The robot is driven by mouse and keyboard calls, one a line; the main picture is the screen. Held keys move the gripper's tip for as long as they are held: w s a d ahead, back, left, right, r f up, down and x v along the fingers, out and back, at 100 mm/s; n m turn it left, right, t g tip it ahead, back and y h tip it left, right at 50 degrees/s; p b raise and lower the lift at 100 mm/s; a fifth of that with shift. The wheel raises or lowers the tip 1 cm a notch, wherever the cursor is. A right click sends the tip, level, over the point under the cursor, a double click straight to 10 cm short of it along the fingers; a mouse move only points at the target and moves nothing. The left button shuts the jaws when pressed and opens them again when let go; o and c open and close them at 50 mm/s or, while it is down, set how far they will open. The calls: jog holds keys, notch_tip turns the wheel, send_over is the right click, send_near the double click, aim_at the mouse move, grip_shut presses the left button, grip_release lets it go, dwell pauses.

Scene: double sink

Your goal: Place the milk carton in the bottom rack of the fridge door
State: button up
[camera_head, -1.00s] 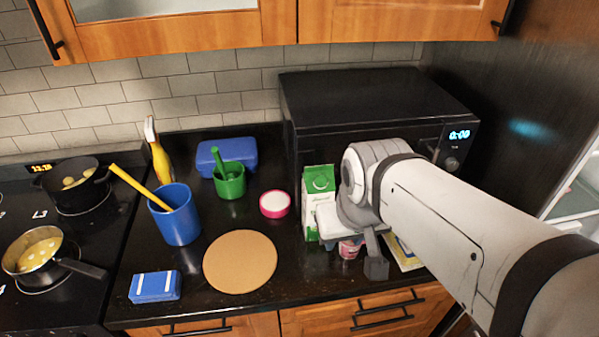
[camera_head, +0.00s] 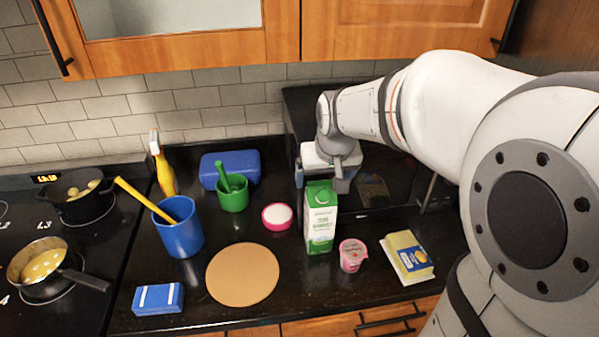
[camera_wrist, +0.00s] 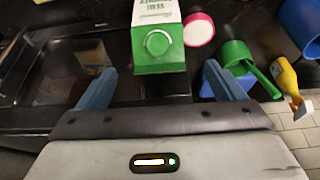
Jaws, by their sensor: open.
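The green and white milk carton (camera_head: 320,222) stands upright on the black counter, in front of the microwave. In the wrist view the carton's green top with its round cap (camera_wrist: 158,45) lies ahead of my gripper, between the lines of its two fingers. My gripper (camera_wrist: 158,85) is open, with its blue fingers apart and nothing between them. In the head view my gripper's body is just behind and above the carton, and its fingers are mostly hidden. The fridge door and its bottom rack are not in view.
A pink yogurt cup (camera_head: 352,256) and a yellow packet (camera_head: 407,254) are right of the carton. A pink-rimmed bowl (camera_head: 277,216), green mug (camera_head: 233,195) and round board (camera_head: 242,274) are to its left. The microwave (camera_head: 300,112) is behind; cabinets (camera_head: 180,48) hang above.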

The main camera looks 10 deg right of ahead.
aim_at(321, 186)
jog(key=p+x, duration=0.2)
jog(key=x, duration=0.5)
jog(key=shift+w, duration=0.2)
jog(key=shift+d, duration=0.1)
grip_shut()
jog(key=shift+w+r, duration=0.1)
dwell(0.7)
